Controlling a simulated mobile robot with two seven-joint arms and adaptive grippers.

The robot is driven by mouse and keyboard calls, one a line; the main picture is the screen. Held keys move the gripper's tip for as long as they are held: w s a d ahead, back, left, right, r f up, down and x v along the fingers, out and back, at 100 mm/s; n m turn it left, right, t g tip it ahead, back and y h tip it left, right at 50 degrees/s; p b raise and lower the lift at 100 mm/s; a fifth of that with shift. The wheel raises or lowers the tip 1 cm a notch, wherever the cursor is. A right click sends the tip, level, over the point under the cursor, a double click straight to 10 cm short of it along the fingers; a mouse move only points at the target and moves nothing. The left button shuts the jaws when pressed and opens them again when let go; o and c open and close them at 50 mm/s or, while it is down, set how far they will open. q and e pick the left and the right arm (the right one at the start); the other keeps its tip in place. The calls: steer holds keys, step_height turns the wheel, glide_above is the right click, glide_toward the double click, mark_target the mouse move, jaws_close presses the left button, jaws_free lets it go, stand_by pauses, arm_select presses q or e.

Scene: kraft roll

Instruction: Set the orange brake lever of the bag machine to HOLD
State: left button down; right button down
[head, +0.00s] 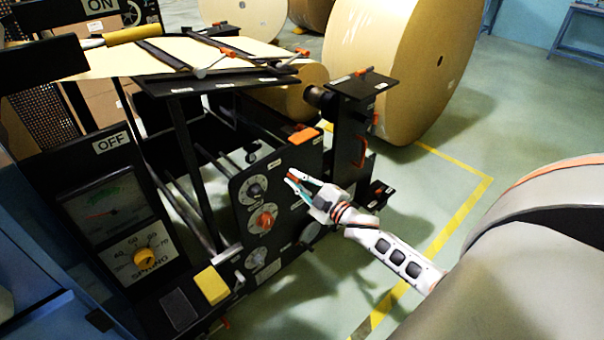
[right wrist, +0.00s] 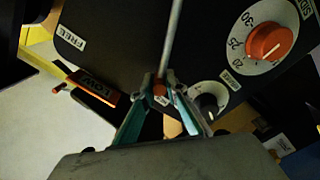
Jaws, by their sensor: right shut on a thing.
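The bag machine's dark panel (head: 282,205) stands at the middle of the head view. My right gripper (head: 298,182) is in front of this panel, its fingers against or very near it. In the right wrist view the teal fingers of my right gripper (right wrist: 160,92) are closed around a small orange end piece, which they partly hide. A thin grey rod (right wrist: 172,40) runs up from there across the panel. A FREE label (right wrist: 72,38) is left of the rod. I cannot make out a HOLD label. My left gripper is not in view.
A dial with an orange knob (right wrist: 270,42) is right of the rod; a smaller dial (right wrist: 208,98) marked BRAKE is close to the fingers. An orange LOW piece (right wrist: 95,88) juts out at left. Large paper rolls (head: 400,60) stand behind.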

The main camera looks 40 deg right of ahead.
steer(key=shift+s+a+f, duration=0.1)
steer(key=shift+a+f, duration=0.2)
steer(key=shift+f, duration=0.15)
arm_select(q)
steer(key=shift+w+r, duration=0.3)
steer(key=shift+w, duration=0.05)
arm_select(e)
steer(key=shift+a+f, duration=0.2)
steer(key=shift+a, duration=0.1)
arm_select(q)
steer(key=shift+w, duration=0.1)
arm_select(e)
steer(key=shift+a+f, duration=0.1)
steer(key=c, duration=2.1)
jaws_free()
steer(key=shift+o, duration=0.4)
steer(key=s+d, duration=0.1)
steer(key=s, duration=1.1)
